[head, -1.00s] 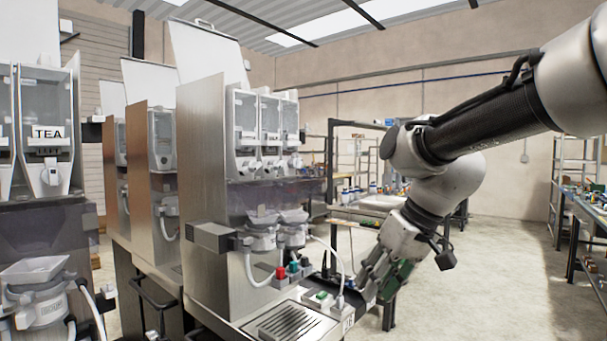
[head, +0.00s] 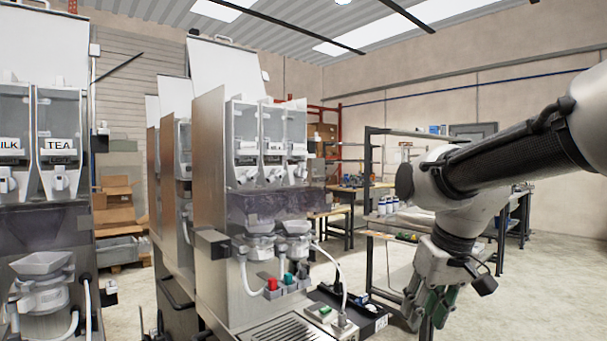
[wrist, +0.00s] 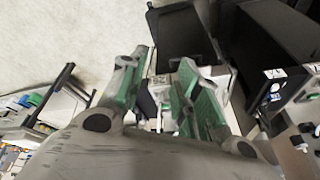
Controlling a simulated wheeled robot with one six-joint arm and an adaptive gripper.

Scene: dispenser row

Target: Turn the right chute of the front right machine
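The front right machine (head: 212,190) stands in the middle of the head view, with a steel side and several clear canisters in a row at its top. Its right chute (head: 300,171) is the small white spout under the rightmost canister (head: 296,130). My gripper (head: 430,318) hangs low to the right of this machine, pointing down, well apart from the chute. In the wrist view my gripper (wrist: 163,62) shows its two green-padded fingers spread with a gap between them and nothing held. The chute cannot be made out in the wrist view.
Another machine with a TEA label (head: 60,150) stands at the left. Mixing bowls (head: 293,228), red and green knobs and a drip grille (head: 285,330) sit below the canisters. A dark tray (head: 365,312) lies beside my gripper. Open floor (head: 540,285) lies to the right.

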